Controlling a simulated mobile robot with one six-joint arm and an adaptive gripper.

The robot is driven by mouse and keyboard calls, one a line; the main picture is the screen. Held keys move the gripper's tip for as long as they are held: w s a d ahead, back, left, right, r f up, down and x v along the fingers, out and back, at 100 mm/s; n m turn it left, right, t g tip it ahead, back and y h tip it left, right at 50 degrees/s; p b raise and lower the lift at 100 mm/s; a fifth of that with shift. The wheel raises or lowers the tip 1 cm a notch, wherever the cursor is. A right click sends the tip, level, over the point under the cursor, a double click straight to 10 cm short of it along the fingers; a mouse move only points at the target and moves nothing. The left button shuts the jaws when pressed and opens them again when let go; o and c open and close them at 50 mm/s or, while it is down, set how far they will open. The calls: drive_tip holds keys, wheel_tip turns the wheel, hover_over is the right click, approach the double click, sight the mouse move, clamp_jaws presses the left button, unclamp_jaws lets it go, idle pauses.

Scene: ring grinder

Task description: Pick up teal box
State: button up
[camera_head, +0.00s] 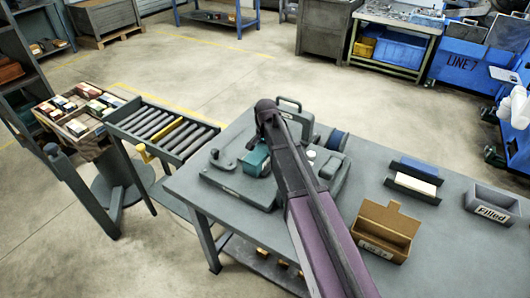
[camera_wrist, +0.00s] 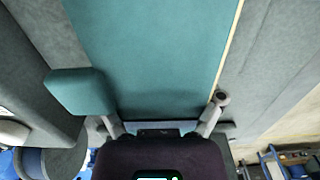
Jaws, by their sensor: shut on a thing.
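The teal box (camera_head: 256,160) shows in the head view at the ring grinder (camera_head: 232,180), partly hidden behind my arm. In the wrist view a broad teal face of the box (camera_wrist: 150,50) fills the upper middle. My gripper (camera_wrist: 160,118) is at the lower edge of that face, with a finger on each side, shut on the box. A smaller teal block (camera_wrist: 80,92) sits by the left finger; I cannot tell whether it is part of the box. In the head view my gripper is hidden by my arm. Whether the box touches the grinder is unclear.
The grinder stands on a grey table (camera_head: 450,250). To its right are a cardboard bin (camera_head: 385,228), a rack with blue and white pieces (camera_head: 412,185) and a grey bin labelled Filled (camera_head: 490,208). A roller conveyor (camera_head: 165,132) and a crate of boxes (camera_head: 85,115) stand left.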

drive_tip(key=shift+r+p, duration=4.7)
drive_tip(key=shift+r, duration=0.1)
drive_tip(key=shift+s, duration=0.1)
